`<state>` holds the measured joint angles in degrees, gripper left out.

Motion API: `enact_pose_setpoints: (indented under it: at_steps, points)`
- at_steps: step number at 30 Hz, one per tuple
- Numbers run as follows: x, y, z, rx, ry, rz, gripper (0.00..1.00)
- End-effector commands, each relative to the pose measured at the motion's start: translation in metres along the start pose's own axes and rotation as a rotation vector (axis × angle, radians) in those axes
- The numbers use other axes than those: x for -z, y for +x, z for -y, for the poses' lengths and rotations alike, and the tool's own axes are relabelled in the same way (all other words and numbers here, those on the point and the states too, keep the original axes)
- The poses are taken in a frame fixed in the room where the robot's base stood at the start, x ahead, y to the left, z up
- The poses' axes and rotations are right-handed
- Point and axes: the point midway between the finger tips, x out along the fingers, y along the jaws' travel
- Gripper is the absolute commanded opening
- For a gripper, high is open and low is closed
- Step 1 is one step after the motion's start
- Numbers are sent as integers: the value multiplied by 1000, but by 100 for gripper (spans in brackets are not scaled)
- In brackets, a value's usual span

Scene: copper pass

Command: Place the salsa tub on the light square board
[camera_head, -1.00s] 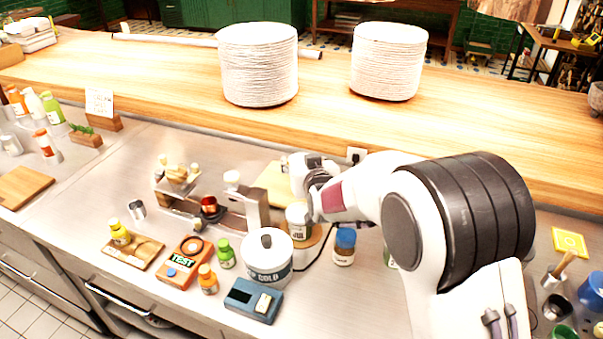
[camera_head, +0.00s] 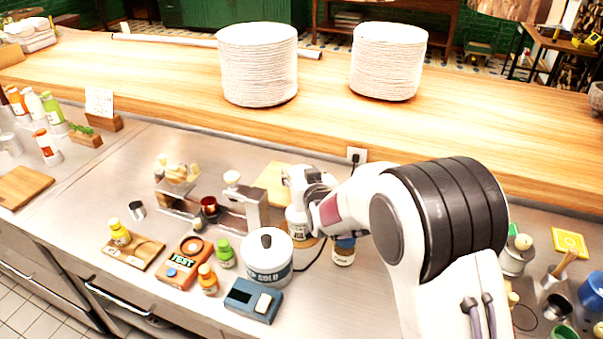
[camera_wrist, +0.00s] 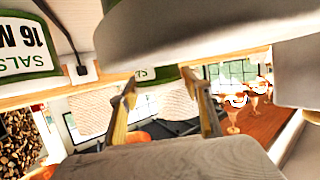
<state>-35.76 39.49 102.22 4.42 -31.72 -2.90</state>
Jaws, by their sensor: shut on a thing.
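The salsa tub (camera_head: 297,221) is a pale, upright tub with a printed label, near the middle of the head view. My gripper (camera_head: 309,203) is shut on it from the right, partly covering it. I cannot tell how high the tub is. The light square board (camera_head: 270,181) lies just behind the tub and gripper; my arm hides its right part.
A large white pot (camera_head: 268,262) stands close in front of the tub. A metal stand (camera_head: 250,208) is left of it. A blue-lidded jar (camera_head: 343,255) is at the right, partly hidden by my arm.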

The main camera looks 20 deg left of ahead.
Motion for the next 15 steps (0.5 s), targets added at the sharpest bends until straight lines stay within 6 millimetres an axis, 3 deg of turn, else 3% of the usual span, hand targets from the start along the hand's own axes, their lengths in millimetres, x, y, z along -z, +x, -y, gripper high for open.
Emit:
enact_pose_setpoints:
  at_steps: [2,3,4,15]
  points:
    - [-1,1,0,0,0,-1,20]
    - [-2,1,0,0,0,0,56]
    - [-2,0,0,0,0,0,63]
    - [-1,0,0,0,0,0,65]
